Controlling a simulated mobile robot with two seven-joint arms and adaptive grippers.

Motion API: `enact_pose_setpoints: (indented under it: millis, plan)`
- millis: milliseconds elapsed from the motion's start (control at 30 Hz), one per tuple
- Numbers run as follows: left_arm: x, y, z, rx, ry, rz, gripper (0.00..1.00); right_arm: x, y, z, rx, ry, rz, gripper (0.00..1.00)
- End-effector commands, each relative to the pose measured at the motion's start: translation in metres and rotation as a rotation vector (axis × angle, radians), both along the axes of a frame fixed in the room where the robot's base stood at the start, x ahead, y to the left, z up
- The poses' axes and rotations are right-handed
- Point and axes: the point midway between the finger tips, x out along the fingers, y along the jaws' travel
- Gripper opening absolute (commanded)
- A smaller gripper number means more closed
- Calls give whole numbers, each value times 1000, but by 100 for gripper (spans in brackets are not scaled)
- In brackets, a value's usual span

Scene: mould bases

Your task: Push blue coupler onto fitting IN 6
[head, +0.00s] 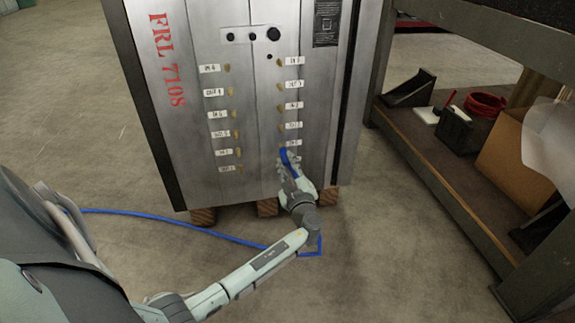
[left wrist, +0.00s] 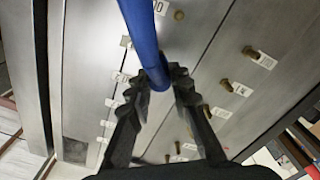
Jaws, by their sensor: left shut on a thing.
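My left gripper (head: 288,160) is at the lower right of the mould base's front, shut on the blue coupler (head: 290,155). In the left wrist view, the left gripper (left wrist: 161,82) has its two ribbed fingers around the end of the blue hose and coupler (left wrist: 146,40). The coupler is close to the lowest brass fitting of the right column, under the label (head: 294,143); the label is too small to read surely. The gripper hides that fitting, so I cannot tell whether the coupler touches it. My right gripper is not in view.
The steel mould base (head: 180,150) stands on wooden blocks (head: 267,207), with two columns of labelled brass fittings. The blue hose (head: 170,217) trails over the floor. A shelf unit (head: 440,180) with a cardboard box (head: 500,145) and red coil (head: 486,103) stands at right.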

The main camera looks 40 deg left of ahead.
Motion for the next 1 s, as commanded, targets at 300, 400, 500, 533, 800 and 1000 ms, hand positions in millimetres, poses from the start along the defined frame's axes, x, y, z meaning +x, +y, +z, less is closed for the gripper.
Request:
enact_pose_setpoints:
  millis: [300,400,500,533,800,1000]
  plan:
    - [2,3,0,1,-1,1,0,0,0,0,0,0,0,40]
    - [2,3,0,1,-1,1,0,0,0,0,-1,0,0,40]
    - [3,4,1,1,-1,1,0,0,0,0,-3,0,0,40]
    - [3,4,0,1,-1,1,0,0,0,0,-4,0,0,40]
    - [8,10,1,1,-2,2,0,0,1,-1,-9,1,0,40]
    - [9,11,1,1,-2,1,0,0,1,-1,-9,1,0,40]
